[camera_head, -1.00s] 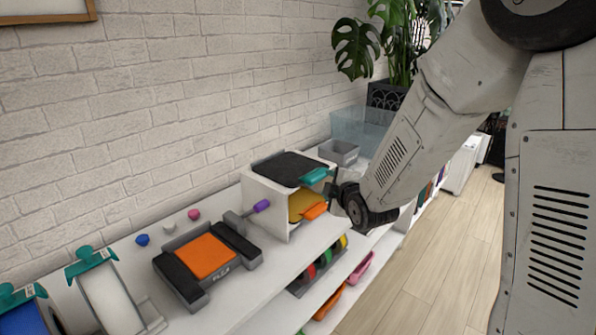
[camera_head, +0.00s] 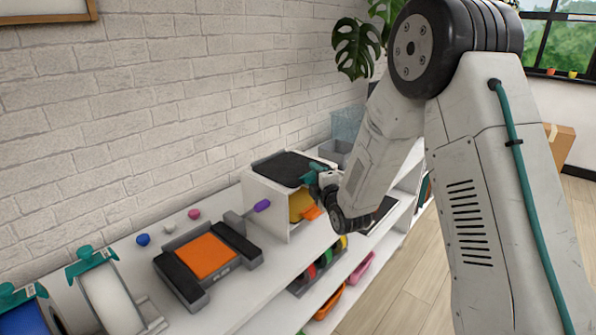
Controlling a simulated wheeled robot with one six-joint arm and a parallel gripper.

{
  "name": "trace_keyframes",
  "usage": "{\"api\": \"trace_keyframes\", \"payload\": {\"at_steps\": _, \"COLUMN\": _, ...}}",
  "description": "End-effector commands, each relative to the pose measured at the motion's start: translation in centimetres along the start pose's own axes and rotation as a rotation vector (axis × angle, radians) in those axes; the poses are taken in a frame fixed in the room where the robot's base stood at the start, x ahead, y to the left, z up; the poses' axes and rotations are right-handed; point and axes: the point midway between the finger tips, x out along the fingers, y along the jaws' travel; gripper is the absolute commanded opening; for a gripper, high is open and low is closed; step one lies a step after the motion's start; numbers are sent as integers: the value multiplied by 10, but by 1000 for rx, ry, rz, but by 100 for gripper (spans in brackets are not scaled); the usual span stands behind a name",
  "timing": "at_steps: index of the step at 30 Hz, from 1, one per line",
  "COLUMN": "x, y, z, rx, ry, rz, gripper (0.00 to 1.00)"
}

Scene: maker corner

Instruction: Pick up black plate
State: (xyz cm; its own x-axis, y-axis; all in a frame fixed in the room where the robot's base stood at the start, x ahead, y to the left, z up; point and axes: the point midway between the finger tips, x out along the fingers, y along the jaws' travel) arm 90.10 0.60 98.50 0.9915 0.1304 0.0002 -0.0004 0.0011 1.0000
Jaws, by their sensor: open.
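The black plate (camera_head: 284,168) lies flat on top of a white open-fronted box (camera_head: 266,200) on the shelf top. A teal tab (camera_head: 312,173) sticks out from the plate's right side. My gripper (camera_head: 318,180) is at that tab, at the right edge of the box. The jaws are open; whether they straddle the tab or only stand beside it is hard to see at this size. Inside the box a yellow plate with an orange tab (camera_head: 312,213) shows below.
A grey bin (camera_head: 336,153) is behind my gripper. Spools (camera_head: 110,297) stand at the front left.

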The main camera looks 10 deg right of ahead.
Motion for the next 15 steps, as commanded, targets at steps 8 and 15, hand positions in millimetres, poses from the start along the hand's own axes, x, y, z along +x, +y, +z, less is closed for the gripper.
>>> {"api": "trace_keyframes", "payload": {"at_steps": 8, "x": 3, "y": 0, "z": 0, "rx": 1, "ry": 0, "rz": 0, "gripper": 44}}
{"api": "trace_keyframes", "payload": {"at_steps": 15, "x": 3, "y": 0, "z": 0, "rx": 1, "ry": 0, "rz": -1, "gripper": 0}}
